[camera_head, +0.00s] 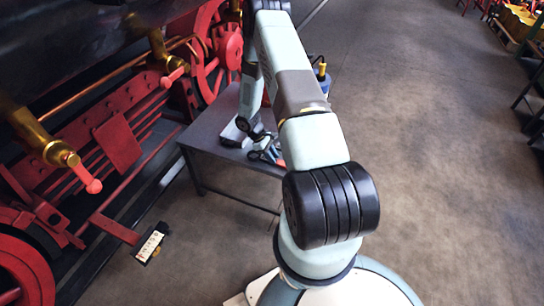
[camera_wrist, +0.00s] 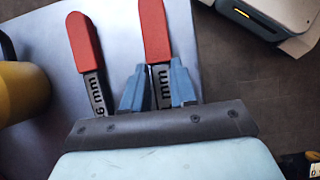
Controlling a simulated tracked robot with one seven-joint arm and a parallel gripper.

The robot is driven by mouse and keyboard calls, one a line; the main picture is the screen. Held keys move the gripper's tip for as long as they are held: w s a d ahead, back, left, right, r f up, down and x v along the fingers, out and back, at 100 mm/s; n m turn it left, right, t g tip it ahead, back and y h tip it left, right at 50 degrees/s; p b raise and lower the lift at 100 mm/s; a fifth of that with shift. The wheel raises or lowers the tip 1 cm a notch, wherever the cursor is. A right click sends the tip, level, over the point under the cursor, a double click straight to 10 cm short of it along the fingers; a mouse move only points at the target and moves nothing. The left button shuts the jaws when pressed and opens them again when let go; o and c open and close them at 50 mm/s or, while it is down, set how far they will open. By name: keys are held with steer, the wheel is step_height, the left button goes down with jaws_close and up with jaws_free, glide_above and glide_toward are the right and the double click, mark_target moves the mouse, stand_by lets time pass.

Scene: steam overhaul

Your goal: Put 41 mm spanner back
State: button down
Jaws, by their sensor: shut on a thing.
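In the wrist view my gripper (camera_wrist: 158,70) is shut on the 41 mm spanner (camera_wrist: 155,30), a flat grey bar with a red handle. The fingers are on the bar just below the red grip. They cover part of its marking, so only "1 mm" can be read. A second red-handled spanner (camera_wrist: 84,42) lies to its left, its marking ending in "6 mm". The far ends of both spanners are hidden behind my gripper. In the head view my gripper (camera_head: 265,152) is low at the grey table (camera_head: 215,135), partly hidden by my arm.
A yellow cylinder (camera_wrist: 20,92) stands at the left of the wrist view. In the head view a blue container (camera_head: 324,80) shows beyond my arm. The red and black locomotive (camera_head: 120,140) with brass fittings stands left of the table. The floor (camera_head: 440,170) on the right is clear.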

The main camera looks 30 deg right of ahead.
steer(key=shift+f, duration=0.25)
steer(key=c, duration=0.8)
jaws_free()
steer(key=v, duration=1.3)
steer(key=shift+w+r, duration=0.2)
steer(key=shift+r, duration=0.05)
steer(key=shift+a, duration=0.15)
